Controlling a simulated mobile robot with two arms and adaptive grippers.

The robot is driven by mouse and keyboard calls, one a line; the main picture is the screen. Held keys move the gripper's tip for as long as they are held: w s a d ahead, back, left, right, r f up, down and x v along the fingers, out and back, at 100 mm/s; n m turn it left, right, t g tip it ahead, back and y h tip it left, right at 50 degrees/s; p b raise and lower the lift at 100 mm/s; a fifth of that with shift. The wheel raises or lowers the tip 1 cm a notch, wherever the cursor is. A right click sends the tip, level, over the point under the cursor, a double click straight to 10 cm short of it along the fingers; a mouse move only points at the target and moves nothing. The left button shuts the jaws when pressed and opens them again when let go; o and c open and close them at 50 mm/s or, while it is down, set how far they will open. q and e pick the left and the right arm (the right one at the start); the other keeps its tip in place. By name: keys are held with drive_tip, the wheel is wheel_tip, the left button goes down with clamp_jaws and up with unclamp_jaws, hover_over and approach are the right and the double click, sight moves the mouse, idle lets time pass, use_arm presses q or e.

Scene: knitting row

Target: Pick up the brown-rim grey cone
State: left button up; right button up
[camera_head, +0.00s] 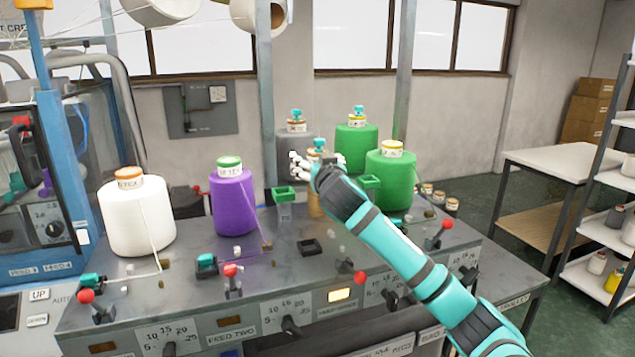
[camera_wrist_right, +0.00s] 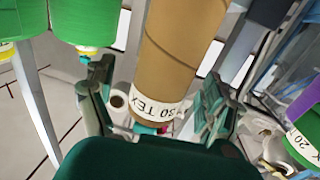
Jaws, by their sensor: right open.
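The grey cone (camera_head: 291,147) with a brown rim (camera_head: 296,126) stands upright at the back of the machine top, partly hidden behind my right gripper. My right gripper (camera_head: 305,168) is open. In the right wrist view its fingers (camera_wrist_right: 155,95) are on either side of a tan cardboard tube (camera_wrist_right: 178,50) with a white label band. I cannot tell whether they touch it. In the head view a little of the tan tube shows below the gripper. The grey cone is not clearly seen in the wrist view. My left gripper is not in view.
Two green cones (camera_head: 357,145) (camera_head: 395,180) stand right of my gripper. A purple cone (camera_head: 233,203) and a white cone (camera_head: 137,217) stand to the left. Red-knobbed levers (camera_head: 231,281) and small green guides (camera_head: 284,193) rise from the machine top (camera_head: 190,265). A side table (camera_head: 560,160) stands right.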

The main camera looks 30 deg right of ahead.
drive_tip(key=c, duration=1.2)
drive_tip(key=shift+o, duration=0.2)
drive_tip(key=shift+r, duration=0.1)
wheel_tip(320, 180, up, 28)
drive_tip(key=shift+f+b, duration=0.1)
drive_tip(key=shift+b, duration=1.15)
drive_tip(key=shift+c, duration=0.2)
